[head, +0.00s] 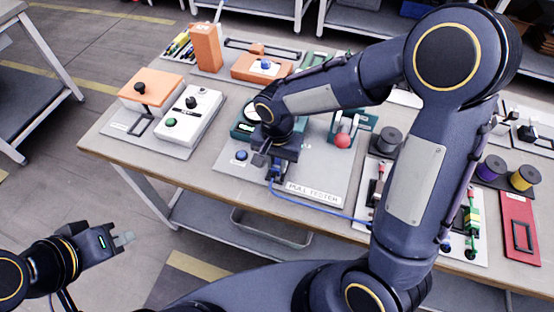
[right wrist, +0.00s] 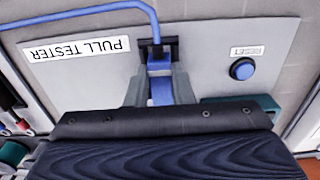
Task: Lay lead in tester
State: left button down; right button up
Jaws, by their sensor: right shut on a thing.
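The pull tester (head: 318,184) is a light grey plate with a "PULL TESTER" label, a gauge (head: 250,105) and a red knob (head: 342,141). My right gripper (head: 275,165) is over its middle. In the right wrist view the gripper (right wrist: 160,90) is shut on the blue lead (right wrist: 161,92). The lead meets a small dark clamp or slot (right wrist: 158,48) on the plate; whether it is seated there I cannot tell. The lead's cable (head: 320,214) runs right across the plate's front. My left gripper (head: 124,240) is off the table at lower left, its fingers apart.
A blue reset button (right wrist: 243,69) is beside the gripper. A white box (head: 190,118) and an orange-topped device (head: 150,90) stand to the left. Spools (head: 525,176) and a red tray (head: 519,225) are at the right. My right arm hides part of the table.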

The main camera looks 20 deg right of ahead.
jog(key=shift+f+b, duration=0.55)
jog(key=shift+b, duration=0.05)
dwell(0.6)
jog(key=o, duration=1)
jog(key=shift+r, duration=0.1)
notch_tip(320, 180, up, 8)
jog(key=shift+f, duration=0.2)
